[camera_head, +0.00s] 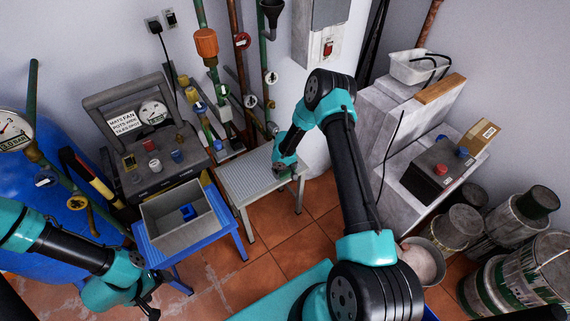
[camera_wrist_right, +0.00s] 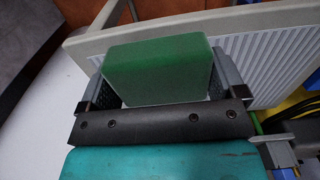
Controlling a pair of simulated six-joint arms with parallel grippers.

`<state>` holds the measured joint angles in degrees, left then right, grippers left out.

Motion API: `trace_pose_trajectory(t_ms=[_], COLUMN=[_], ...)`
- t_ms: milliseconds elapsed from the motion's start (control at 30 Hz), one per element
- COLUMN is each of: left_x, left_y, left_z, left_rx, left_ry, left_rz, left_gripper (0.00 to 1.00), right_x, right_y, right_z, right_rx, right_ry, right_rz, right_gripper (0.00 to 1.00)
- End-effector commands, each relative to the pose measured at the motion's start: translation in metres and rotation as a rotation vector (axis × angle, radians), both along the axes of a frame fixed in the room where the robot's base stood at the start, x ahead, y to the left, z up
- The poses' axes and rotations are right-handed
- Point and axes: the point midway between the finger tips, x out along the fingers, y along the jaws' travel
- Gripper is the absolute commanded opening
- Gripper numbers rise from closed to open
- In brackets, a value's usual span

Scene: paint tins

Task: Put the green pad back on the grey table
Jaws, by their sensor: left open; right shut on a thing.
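The green pad (camera_wrist_right: 158,70) sits between the two fingers of my right gripper (camera_wrist_right: 160,82) in the right wrist view, and the gripper is shut on it. The grey table (camera_head: 240,187) has a ribbed top and stands in the middle of the head view; its ribbed top also shows behind the pad in the wrist view (camera_wrist_right: 275,62). In the head view my right gripper (camera_head: 284,169) is over the right part of this table. I cannot tell whether the pad touches the top. My left gripper (camera_head: 150,302) is open at the lower left, away from the grey table.
A blue table (camera_head: 224,243) left of the grey table bears a grey bin (camera_head: 158,238) with a blue thing (camera_head: 188,212) inside. A control box (camera_head: 165,165) and pipes stand behind. Paint tins (camera_head: 515,280) fill the lower right. The visible grey tabletop is clear.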

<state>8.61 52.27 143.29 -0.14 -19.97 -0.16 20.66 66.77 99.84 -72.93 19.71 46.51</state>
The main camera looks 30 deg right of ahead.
Motion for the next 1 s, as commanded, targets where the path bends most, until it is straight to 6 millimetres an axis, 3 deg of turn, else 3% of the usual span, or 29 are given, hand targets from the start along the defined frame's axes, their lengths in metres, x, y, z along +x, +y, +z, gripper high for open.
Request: trace_pose_trajectory(t_ms=[467,1000], left_x=[0.0,0.0], left_y=[0.0,0.0], left_z=[0.0,0.0], left_rx=[0.0,0.0], left_ry=[0.0,0.0], left_rz=[0.0,0.0], left_gripper=[0.86,0.86], right_x=[0.041,0.05], right_y=[-0.025,-0.031], right_z=[-0.004,-0.005], right_rx=[0.0,-0.001], right_ry=[-0.001,-0.001], right_rz=[-0.001,-0.002], right_gripper=[0.64,0.64])
